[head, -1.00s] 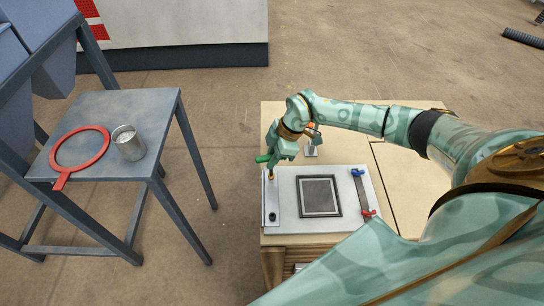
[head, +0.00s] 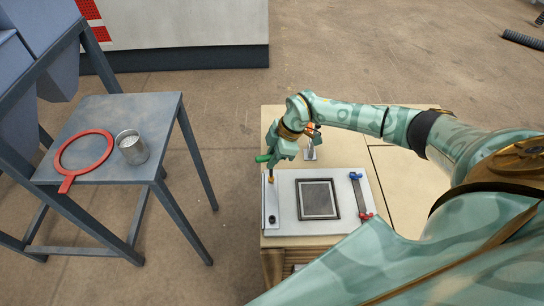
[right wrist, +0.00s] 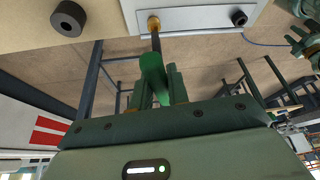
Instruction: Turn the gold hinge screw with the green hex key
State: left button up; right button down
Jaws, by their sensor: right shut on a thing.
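The gold hinge screw (head: 270,179) sits at the upper left of the pale plate (head: 285,210) on the wooden bench; it also shows in the right wrist view (right wrist: 153,25). The green hex key (right wrist: 154,72) has a green handle and a dark shaft whose tip meets the gold screw. Its handle also shows in the head view (head: 262,158). My right gripper (right wrist: 163,88) is shut on the handle, above the screw. Whether the tip is seated inside the screw is hard to tell. At the wrist view's right edge is a green mechanical part, perhaps my left gripper (right wrist: 306,42).
A dark-framed panel (head: 318,199) and a strap with blue and red ends (head: 361,195) are on the plate. A black screw (right wrist: 238,17) is beside the gold one. A metal bracket (head: 310,152) stands behind. Left, a grey table (head: 115,106) bears a red ring (head: 84,134) and metal cup (head: 132,148).

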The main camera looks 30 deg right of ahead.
jog(key=shift+r+p, duration=2.65)
jog(key=shift+p, duration=0.15)
jog(key=shift+f, duration=0.15)
